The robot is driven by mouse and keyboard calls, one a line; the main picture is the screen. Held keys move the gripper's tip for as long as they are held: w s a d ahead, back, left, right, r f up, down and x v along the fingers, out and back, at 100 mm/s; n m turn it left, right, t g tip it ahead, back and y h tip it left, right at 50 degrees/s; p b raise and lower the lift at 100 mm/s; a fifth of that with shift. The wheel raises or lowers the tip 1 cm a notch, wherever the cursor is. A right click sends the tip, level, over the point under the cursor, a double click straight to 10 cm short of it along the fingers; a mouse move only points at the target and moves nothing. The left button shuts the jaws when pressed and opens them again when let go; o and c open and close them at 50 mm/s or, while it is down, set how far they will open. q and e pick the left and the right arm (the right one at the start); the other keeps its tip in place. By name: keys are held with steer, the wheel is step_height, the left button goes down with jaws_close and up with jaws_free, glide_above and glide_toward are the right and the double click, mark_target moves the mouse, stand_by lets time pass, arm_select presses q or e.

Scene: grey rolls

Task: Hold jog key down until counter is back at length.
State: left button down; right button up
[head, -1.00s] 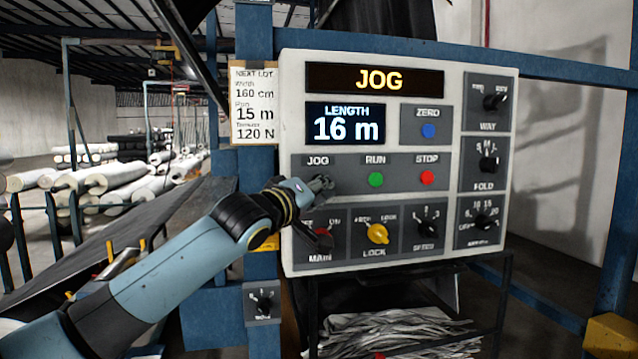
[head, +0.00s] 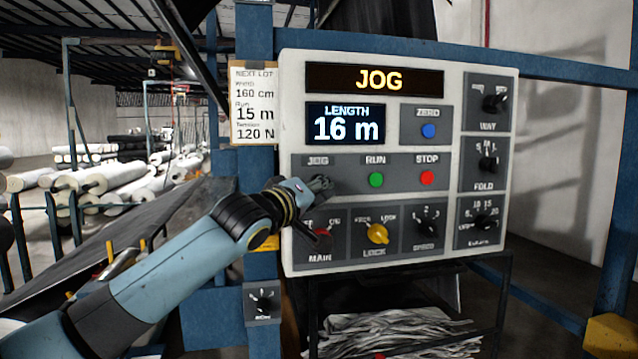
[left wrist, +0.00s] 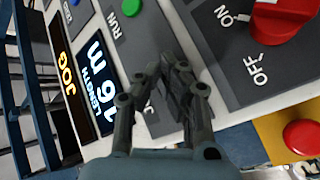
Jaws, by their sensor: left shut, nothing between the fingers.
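The white control panel (head: 400,262) faces me. Its top display (head: 375,79) reads JOG and its counter (head: 345,124) reads LENGTH 16 m. The lot card (head: 254,105) left of the panel says run 15 m. My left gripper (head: 324,184) is shut and empty, its tips against the panel just below the JOG label (head: 317,160). The jog key itself is hidden behind the fingers. In the left wrist view the closed fingers (left wrist: 172,75) meet the panel between the green RUN button (left wrist: 127,6) and the red main switch (left wrist: 284,18). My right gripper is not in view.
Near the fingers are the green RUN button (head: 376,179), the red STOP button (head: 427,178), the blue ZERO button (head: 428,130), the yellow LOCK knob (head: 377,233) and the MAIN switch (head: 320,234). White rolls (head: 95,178) lie at the far left.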

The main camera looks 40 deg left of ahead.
arm_select(q)
steer(key=shift+s+d, duration=0.1)
steer(key=shift+d, duration=0.05)
steer(key=shift+s+d, duration=0.45)
steer(key=shift+d, duration=0.05)
stand_by(0.3)
steer(key=s+d+p, duration=0.1)
steer(key=s+d, duration=0.2)
steer(key=shift+s+d, duration=0.15)
steer(key=shift+d, duration=0.25)
steer(key=shift+f, duration=0.15)
stand_by(0.4)
